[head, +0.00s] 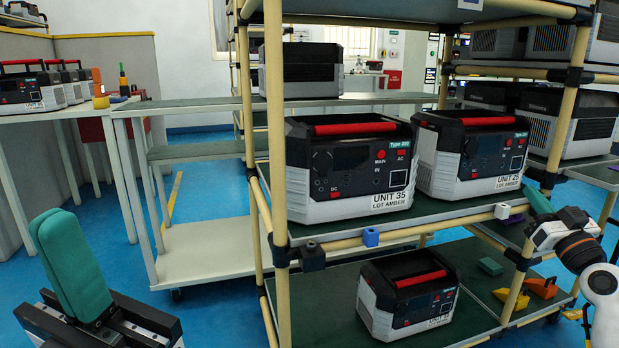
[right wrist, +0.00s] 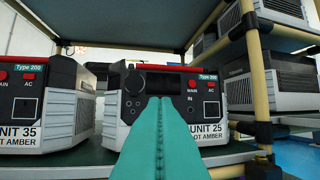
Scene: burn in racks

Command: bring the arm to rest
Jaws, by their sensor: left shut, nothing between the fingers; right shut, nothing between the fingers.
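My left gripper (head: 54,222) is at the lower left of the head view, its teal fingers pointing up and closed together. It is empty and stands over the blue floor, apart from the rack. My right gripper (head: 536,198) shows at the right edge of the head view, partly hidden by the rack post and its own wrist. In the right wrist view its teal fingers (right wrist: 159,104) are pressed together, empty, pointing at the front of UNIT 25 (right wrist: 207,110). Whether they touch it is unclear.
UNIT 35 (head: 347,172) and UNIT 25 (head: 472,155) sit on the rack's middle shelf. Another unit (head: 407,295) is on the lower shelf. A tan rack post (head: 524,262) stands close to my right arm. Blue floor (head: 215,300) is open at left.

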